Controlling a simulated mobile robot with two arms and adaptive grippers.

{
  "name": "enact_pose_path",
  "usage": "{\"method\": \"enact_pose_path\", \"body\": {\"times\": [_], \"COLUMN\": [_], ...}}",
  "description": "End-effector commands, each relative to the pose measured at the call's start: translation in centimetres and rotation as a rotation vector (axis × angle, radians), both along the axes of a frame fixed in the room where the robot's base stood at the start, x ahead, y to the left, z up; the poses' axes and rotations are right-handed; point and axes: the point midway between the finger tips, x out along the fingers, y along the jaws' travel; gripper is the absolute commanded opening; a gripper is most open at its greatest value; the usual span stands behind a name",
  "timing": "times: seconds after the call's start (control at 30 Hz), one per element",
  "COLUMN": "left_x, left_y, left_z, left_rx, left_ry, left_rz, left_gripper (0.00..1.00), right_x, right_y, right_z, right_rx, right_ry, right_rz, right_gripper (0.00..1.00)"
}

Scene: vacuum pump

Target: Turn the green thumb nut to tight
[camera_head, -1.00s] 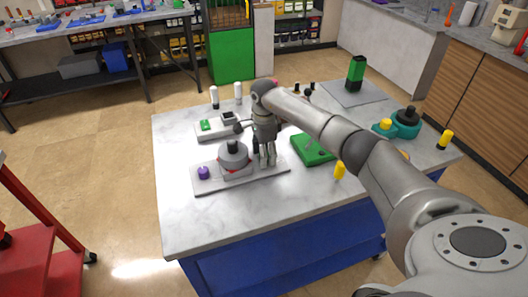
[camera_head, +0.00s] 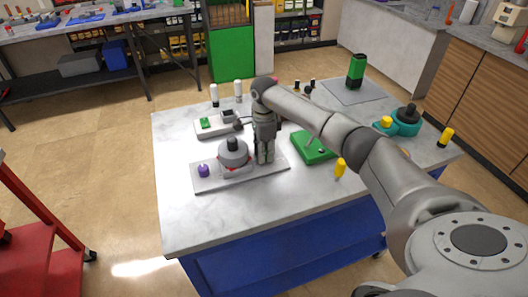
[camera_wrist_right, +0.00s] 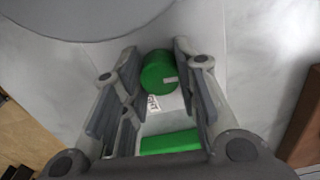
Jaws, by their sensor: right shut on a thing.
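The green thumb nut (camera_wrist_right: 158,73) shows in the right wrist view as a short green cylinder with a pale mark on its face. My right gripper (camera_wrist_right: 156,68) is shut on it, one finger on each side. In the head view my right gripper (camera_head: 264,160) points down at the right part of the grey base plate (camera_head: 215,183), and it hides the nut there. A round grey pump body (camera_head: 233,157) with a black knob stands on the plate, left of the gripper. A small label (camera_wrist_right: 153,103) lies beside the nut; its words are too small to read. My left gripper is not in view.
A purple knob (camera_head: 203,170) is at the plate's left end. A green tray (camera_head: 313,148) is close on the gripper's right. A grey panel with a green block (camera_head: 206,123) and white-topped posts (camera_head: 238,90) stand behind. The table's front left is clear.

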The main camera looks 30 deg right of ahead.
Motion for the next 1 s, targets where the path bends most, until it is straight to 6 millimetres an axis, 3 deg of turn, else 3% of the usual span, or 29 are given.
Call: {"method": "enact_pose_path", "body": {"times": [1.0], "left_x": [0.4], "left_y": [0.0], "left_z": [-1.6], "left_rx": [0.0], "left_ry": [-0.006], "left_rz": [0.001], "left_gripper": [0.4], "right_x": [0.0], "right_y": [-0.1], "right_z": [0.1], "right_rx": [-0.001], "right_ry": [-0.002], "right_rz": [-0.912], "right_gripper": [0.04]}}
